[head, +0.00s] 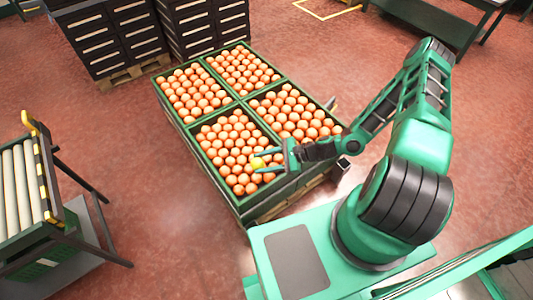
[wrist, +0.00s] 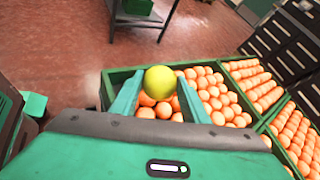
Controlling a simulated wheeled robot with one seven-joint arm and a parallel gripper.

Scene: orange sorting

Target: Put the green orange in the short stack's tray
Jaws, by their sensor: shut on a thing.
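The green orange (wrist: 160,82), yellow-green and round, is between the two fingers of my gripper (wrist: 158,98) in the wrist view. My gripper is shut on it. In the head view the green orange (head: 257,163) shows at the fingertips of my gripper (head: 262,163), over the near tray (head: 243,207) of oranges. I cannot tell how far it is above the oranges below. The trays form a block of green-rimmed, filled trays on a pallet. Which stack is the short one is not clear from these views.
Dark stacks of crates (head: 110,42) stand on a pallet behind the trays. A roller conveyor (head: 22,190) with a yellow-marked edge is at the left. A green table (head: 440,22) stands at the back right. Red floor is open between the trays and the conveyor.

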